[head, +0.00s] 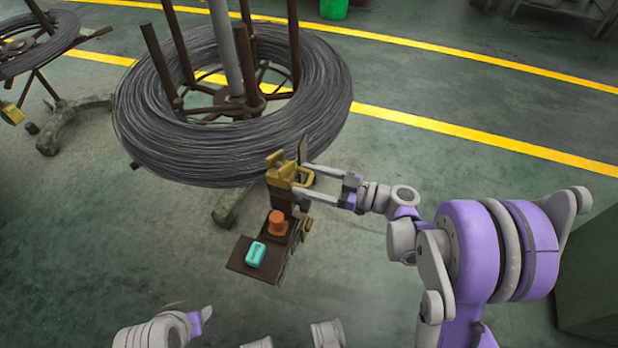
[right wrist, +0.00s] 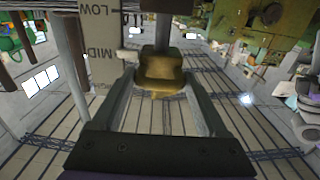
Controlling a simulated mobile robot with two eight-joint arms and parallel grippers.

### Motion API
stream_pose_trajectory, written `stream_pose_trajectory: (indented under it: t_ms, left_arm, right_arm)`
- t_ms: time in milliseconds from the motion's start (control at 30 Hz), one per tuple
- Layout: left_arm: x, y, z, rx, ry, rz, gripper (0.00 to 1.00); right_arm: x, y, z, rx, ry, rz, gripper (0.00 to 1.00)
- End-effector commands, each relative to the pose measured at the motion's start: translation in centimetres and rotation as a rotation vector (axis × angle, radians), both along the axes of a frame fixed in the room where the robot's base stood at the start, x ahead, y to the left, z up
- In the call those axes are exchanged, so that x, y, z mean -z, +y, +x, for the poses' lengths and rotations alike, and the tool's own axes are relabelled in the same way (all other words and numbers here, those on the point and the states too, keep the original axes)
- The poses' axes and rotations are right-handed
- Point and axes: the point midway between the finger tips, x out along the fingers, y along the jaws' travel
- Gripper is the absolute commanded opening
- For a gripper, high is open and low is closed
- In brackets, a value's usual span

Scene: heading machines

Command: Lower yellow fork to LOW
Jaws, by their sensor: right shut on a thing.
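The yellow fork (head: 282,171) sits on a dark brown post beside the near edge of a wire coil in the head view. My right gripper (head: 298,178) reaches in from the right and is shut on the fork. In the right wrist view, a dull yellow block of the fork (right wrist: 162,68) lies between the two fingers of the gripper (right wrist: 162,85). I cannot tell which mark the fork lines up with.
The grey wire coil (head: 190,150) on its upright stand is close behind the fork. An orange cup-like thing (head: 278,222) and a teal box (head: 255,253) sit on a small brown tray (head: 264,271) below. Green floor (head: 345,265) is clear right of the tray.

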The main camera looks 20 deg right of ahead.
Motion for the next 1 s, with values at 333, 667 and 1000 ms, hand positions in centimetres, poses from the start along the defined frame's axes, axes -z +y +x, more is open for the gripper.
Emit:
stream_pose_trajectory:
  t_ms: [333, 667, 1000]
  left_arm:
    - [3.9, 0.0, 0.5, 0.000, 0.011, 0.000, 0.50]
    - [3.7, 0.0, 0.5, 0.000, 0.011, 0.000, 0.50]
    - [3.5, 0.0, 0.5, 0.000, 0.011, 0.000, 0.50]
  right_arm:
    - [5.3, -0.2, 0.2, 0.006, 0.002, -0.005, 0.00]
    - [5.2, -0.2, 0.1, 0.006, 0.003, -0.009, 0.87]
    - [5.0, -0.8, -0.3, 0.006, 0.001, -0.005, 0.87]
